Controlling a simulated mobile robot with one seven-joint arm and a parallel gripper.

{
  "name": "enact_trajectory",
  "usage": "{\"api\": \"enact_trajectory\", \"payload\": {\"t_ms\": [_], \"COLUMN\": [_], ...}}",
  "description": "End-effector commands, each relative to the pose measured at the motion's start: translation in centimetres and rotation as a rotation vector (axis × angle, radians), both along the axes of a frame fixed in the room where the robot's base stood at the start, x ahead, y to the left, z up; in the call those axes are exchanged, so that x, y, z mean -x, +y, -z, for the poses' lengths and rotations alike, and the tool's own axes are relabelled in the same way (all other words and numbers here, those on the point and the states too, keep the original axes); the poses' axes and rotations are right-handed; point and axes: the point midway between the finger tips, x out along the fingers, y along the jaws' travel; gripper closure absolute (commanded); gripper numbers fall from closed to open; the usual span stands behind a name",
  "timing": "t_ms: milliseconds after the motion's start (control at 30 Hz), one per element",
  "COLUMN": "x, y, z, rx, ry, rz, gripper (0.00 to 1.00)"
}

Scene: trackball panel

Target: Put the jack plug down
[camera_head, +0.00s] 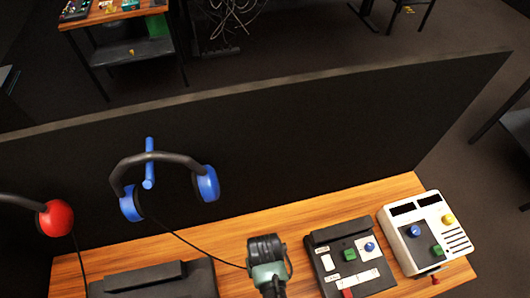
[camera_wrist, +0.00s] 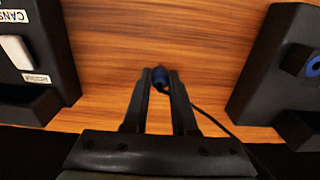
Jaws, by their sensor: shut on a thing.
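My gripper (camera_head: 268,285) is over the front of the wooden table, between two black units. In the wrist view its two fingers (camera_wrist: 160,85) are closed on a small dark blue jack plug (camera_wrist: 161,79). The plug sits at the fingertips, over bare wood; I cannot tell whether it touches the table. Its black cable (camera_wrist: 212,118) runs off to the lower right in the wrist view. In the head view the cable (camera_head: 190,243) leads up to the blue headphones (camera_head: 207,183), which hang on a blue peg (camera_head: 149,165). The plug itself is hidden there behind my gripper.
A black panel (camera_head: 322,262) with buttons and labels stands right of my gripper, and a low black unit (camera_head: 150,278) left. A white box (camera_head: 408,238) with coloured knobs is at far right. Red headphones (camera_head: 56,218) hang at left. A dark partition (camera_head: 300,140) closes the back.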

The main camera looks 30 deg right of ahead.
Motion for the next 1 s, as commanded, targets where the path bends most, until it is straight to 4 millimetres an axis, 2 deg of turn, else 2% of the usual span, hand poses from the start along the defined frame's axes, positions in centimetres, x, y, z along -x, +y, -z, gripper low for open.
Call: {"api": "enact_trajectory", "payload": {"t_ms": [67,100,233,267,533,633,767,1000], "x": [0.0,0.0,0.0,0.0,0.0,0.0,-0.1,-0.1], "y": [0.0,0.0,0.0,0.0,0.0,0.0,0.0,0.0], "z": [0.3,0.3,0.2,0.2,0.2,-0.5,-2.1,-7.2], "rx": [0.000,0.000,0.000,0.000,0.000,0.000,0.001,0.001], "ry": [-0.001,-0.001,-0.001,-0.001,0.000,0.000,-0.003,-0.005], "rz": [0.000,0.000,0.000,0.000,0.000,0.000,0.000,0.000], "gripper": [1.00,0.71,0.48,0.45,0.45,0.45,0.45,0.45]}}
